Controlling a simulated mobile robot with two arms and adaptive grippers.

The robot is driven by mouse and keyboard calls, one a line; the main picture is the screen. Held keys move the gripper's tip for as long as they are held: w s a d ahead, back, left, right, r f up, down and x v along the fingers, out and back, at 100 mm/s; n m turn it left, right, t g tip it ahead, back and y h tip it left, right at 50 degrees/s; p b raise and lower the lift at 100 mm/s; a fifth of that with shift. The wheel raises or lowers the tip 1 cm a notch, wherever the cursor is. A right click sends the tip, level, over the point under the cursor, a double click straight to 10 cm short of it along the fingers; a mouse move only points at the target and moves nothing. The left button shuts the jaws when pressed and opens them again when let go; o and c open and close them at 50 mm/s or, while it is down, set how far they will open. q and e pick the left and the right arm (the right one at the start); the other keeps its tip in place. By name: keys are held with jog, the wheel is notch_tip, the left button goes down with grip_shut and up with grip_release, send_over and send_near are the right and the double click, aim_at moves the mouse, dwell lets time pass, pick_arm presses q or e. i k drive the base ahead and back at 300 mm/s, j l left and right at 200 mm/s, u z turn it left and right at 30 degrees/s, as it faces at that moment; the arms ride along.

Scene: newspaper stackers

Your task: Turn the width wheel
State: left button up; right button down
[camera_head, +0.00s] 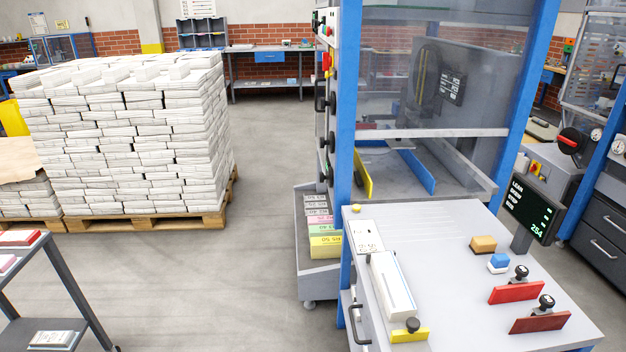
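No part is clearly marked as the width wheel. The newspaper stacker (345,130) has a blue frame and clear panels, and stands right of centre. Black handles or knobs sit along its left side, seen edge-on; I cannot tell if one is a wheel. A round black part with a red grip (574,141) is on another machine at the right. Inside the stacker are a yellow guide (363,176) and a blue guide (416,172). Neither of my grippers is in view.
A grey worktop (450,260) with red plates, small blocks and a screen (533,211) juts out at front right. Newspaper bundles (140,130) stand on a pallet (150,226) at left. A dark cart (70,290) is front left. The floor (240,270) between is clear.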

aim_at(322, 177)
jog(key=i+j+z, duration=0.15)
jog(key=z, duration=0.15)
jog(key=i+j+z, duration=0.1)
jog(key=j+z, duration=0.55)
jog(key=i, duration=0.05)
